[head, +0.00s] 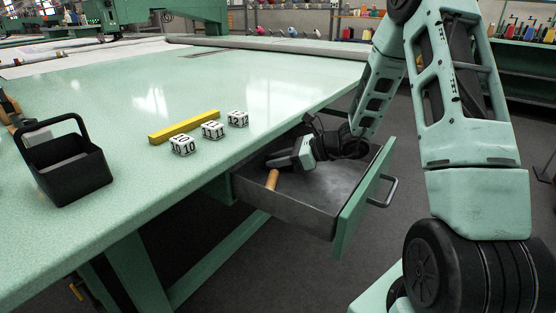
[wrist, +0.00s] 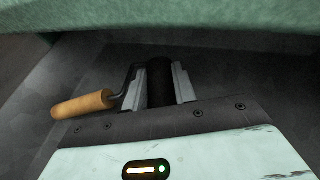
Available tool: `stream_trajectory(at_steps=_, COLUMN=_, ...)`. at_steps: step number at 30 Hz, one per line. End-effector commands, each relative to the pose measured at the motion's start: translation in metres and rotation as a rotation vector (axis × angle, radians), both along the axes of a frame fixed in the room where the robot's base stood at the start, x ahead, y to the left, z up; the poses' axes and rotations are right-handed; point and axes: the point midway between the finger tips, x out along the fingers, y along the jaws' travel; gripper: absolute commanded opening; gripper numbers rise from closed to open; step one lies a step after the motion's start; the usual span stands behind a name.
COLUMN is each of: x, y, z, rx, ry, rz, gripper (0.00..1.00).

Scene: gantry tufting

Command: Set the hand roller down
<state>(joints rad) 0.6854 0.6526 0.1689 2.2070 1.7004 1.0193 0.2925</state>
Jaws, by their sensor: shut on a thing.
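The hand roller shows in the wrist view with a wooden handle (wrist: 83,105), a bent metal arm and a dark cylinder (wrist: 159,84). My gripper (wrist: 158,85) is shut on the dark cylinder, one finger on each side. In the head view my gripper (head: 275,160) is inside the open drawer (head: 325,192) under the table. The roller's wooden handle (head: 272,179) points down toward the drawer's front left. The cylinder is hidden there by my gripper. I cannot tell whether the roller touches the drawer floor.
The drawer's green front (head: 360,205) has a dark pull handle (head: 383,192). On the green table (head: 90,105) are a black caddy (head: 68,170), a yellow bar (head: 185,126) and three white number blocks (head: 212,130). The drawer's right half looks empty.

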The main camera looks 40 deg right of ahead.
Motion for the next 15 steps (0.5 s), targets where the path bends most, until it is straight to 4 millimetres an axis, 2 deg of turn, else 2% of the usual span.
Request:
stream_trajectory(at_steps=1, x=-0.0001, y=-0.0001, z=-0.0008, rx=0.000, ry=0.000, rz=0.000, gripper=0.35)
stream_trajectory(at_steps=3, x=-0.0001, y=-0.0001, z=-0.0005, rx=0.000, ry=0.000, rz=0.000, gripper=0.49)
stream_trajectory(at_steps=15, x=-0.0039, y=-0.0047, z=0.0061, rx=-0.002, ry=0.000, rz=-0.003, gripper=0.49)
